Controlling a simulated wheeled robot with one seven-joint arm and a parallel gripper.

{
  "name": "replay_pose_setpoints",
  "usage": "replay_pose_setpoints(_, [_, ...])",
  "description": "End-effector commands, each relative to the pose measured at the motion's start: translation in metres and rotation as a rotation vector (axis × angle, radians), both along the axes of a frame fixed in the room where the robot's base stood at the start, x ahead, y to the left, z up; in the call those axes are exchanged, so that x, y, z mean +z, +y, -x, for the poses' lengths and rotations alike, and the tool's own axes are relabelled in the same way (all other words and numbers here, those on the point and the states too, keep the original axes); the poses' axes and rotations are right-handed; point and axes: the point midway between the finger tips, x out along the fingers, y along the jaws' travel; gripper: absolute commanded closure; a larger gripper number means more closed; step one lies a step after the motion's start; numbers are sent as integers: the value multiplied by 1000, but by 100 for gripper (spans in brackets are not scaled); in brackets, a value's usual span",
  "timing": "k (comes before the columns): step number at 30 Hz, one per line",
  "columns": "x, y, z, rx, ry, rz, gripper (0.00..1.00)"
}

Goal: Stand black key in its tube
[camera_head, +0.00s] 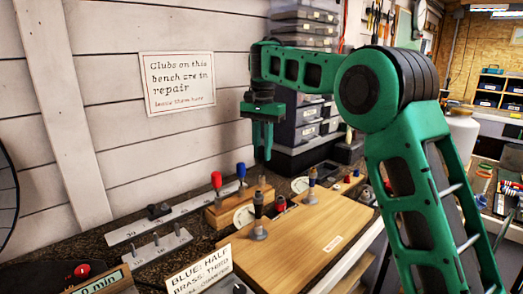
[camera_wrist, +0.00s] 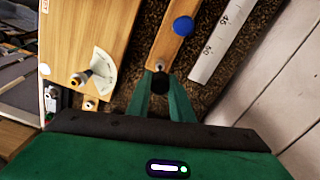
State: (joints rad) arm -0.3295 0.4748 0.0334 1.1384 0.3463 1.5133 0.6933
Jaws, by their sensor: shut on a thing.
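My gripper (camera_head: 263,155) hangs fingers-down above the right end of the wooden rack, near the wall. In the wrist view its fingers (camera_wrist: 161,98) are closed around a round black thing, which I take to be the black key (camera_wrist: 160,84). The key's lower part is hidden. Just beyond the fingertips, a small metal collar (camera_wrist: 160,66) shows on the wooden rack (camera_wrist: 166,48); I cannot tell whether it is the key's tube. A black-topped piece (camera_head: 258,205) stands upright in a metal base on the board.
A red-topped key (camera_head: 216,180) and a blue-topped key (camera_head: 241,170) stand in the rack. A brass and dark piece (camera_head: 311,182) stands on the wooden board (camera_head: 315,230). A metal ruler strip (camera_head: 150,223) lies by the wall; stacked drawers (camera_head: 300,125) rise behind my gripper.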

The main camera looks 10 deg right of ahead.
Motion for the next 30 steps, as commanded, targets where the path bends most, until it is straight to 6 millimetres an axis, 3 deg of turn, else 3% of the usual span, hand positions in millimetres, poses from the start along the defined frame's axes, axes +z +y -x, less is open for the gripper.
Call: replay_pose_setpoints(30, [-22,0,0,-1,1,1,100])
